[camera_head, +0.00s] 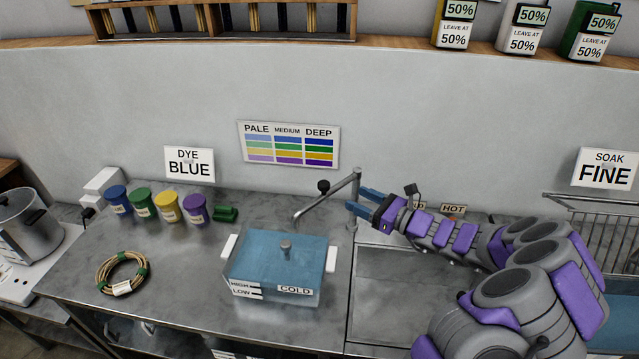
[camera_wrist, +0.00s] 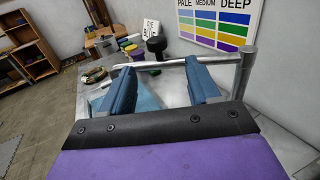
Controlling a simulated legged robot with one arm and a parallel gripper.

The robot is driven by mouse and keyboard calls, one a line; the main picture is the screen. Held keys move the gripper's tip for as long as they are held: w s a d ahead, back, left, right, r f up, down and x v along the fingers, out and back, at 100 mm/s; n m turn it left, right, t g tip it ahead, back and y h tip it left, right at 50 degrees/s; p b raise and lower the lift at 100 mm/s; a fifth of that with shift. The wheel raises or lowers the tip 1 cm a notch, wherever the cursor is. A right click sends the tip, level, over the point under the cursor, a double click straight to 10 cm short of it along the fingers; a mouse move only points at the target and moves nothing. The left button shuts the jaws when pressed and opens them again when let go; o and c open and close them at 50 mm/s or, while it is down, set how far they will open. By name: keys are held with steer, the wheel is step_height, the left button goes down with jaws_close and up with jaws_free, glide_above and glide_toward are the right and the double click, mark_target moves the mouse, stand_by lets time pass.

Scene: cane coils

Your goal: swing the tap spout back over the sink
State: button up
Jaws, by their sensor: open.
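The tap spout (camera_head: 325,199) is a thin grey metal tube. It reaches left and down from the top of its upright post (camera_head: 355,188), over the worktop behind the blue vat, not over the sink (camera_head: 385,297). A black knob (camera_head: 323,186) stands on it. My gripper (camera_head: 358,199) is open and empty, close to the post, fingers pointing left. In the wrist view, my open fingers (camera_wrist: 160,80) have the spout (camera_wrist: 165,64) running crosswise at their tips, with the post (camera_wrist: 245,72) to the right. I cannot tell whether they touch it.
The clear blue vat (camera_head: 275,268) marked COLD stands left of the sink. A wire rack (camera_head: 605,235) is at right. The wall is close behind the tap.

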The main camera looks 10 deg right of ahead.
mark_target(319, 182)
steer(key=b+x, duration=0.1)
steer(key=x, duration=1.2)
steer(key=shift+w+a+b, duration=0.1)
steer(key=shift+a+b, duration=0.2)
steer(key=shift+a, duration=0.2)
steer(key=shift+c, duration=0.2)
jaws_close()
